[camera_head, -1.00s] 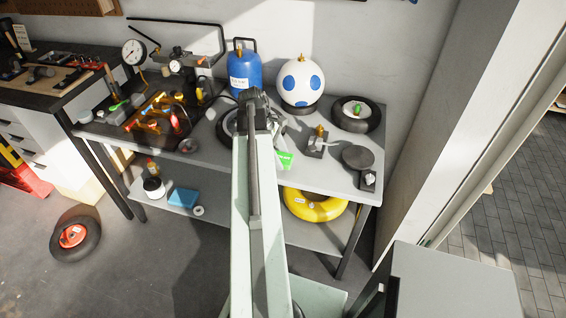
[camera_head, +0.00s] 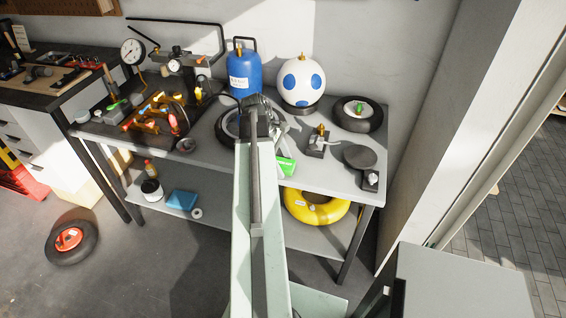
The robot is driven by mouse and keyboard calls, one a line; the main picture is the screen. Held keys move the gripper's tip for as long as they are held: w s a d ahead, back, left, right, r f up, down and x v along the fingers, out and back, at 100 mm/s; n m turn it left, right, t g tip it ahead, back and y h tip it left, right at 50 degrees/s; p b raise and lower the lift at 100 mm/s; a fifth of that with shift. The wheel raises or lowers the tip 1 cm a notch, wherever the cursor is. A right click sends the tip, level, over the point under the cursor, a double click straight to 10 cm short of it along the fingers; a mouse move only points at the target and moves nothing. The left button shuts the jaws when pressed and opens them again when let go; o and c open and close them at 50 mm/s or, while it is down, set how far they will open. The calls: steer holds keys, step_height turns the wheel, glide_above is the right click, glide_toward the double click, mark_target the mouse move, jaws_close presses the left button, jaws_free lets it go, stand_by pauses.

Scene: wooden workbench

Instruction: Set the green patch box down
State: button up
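The green patch box (camera_head: 287,167) shows just right of my arm, over the front part of the grey bench top (camera_head: 330,180). Its left part is hidden behind my arm. It has a bright green face and a pale part, and it looks tilted. I cannot tell whether it touches the bench top or is just above it. My arm reaches up the middle of the picture, and its dark end joint is over the bench. My gripper's fingers are hidden behind the arm, so their hold on the box cannot be seen.
Behind the arm are a tire (camera_head: 226,128), a blue canister (camera_head: 243,72) and a white ball with blue spots (camera_head: 301,82). To the right stand a small brass-topped fixture (camera_head: 318,140), a dark round plate (camera_head: 359,156) and another tire (camera_head: 358,115). A yellow ring (camera_head: 316,208) lies on the lower shelf.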

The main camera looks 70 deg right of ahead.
steer(key=p+v, duration=1.1)
steer(key=v, duration=0.1)
steer(key=shift+r, duration=0.2)
steer(key=w+a+f+t+h, duration=0.1)
steer(key=w+a+t, duration=0.1)
steer(key=w+a, duration=1.9)
steer(key=w+a+t, duration=0.1)
steer(key=w+a, duration=0.2)
steer(key=a, duration=0.8)
steer(key=w+a, duration=0.3)
steer(key=a, duration=0.9)
steer(key=w+a+t+y, duration=0.1)
steer(key=w+a, duration=0.3)
steer(key=a, duration=0.8)
steer(key=shift+f+m+t, duration=0.3)
steer(key=shift+f, duration=0.1)
